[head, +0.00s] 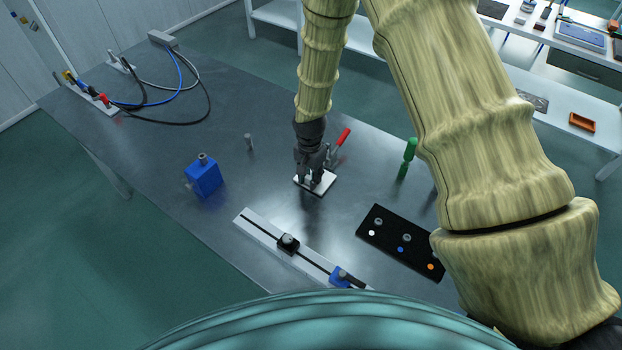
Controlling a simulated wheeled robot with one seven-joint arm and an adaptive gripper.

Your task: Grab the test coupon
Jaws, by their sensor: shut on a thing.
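My gripper (309,180) points down at a small white plate (326,182) in the middle of the grey table. It is shut on a small piece at the plate, which I take to be the test coupon. The fingers hide most of this piece, so its outline and how it sits on the plate cannot be made out. A toggle clamp with a red handle (343,137) stands just behind and to the right of my gripper. The handle tilts up to the right, and the clamp's lower part is partly hidden by my gripper.
A blue block (203,178) and a small grey pin (249,142) stand to the left. A slotted rail (262,229) and a black panel (377,245) lie nearer. A green-handled tool (409,153) stands at right. Cables (178,98) lie far left.

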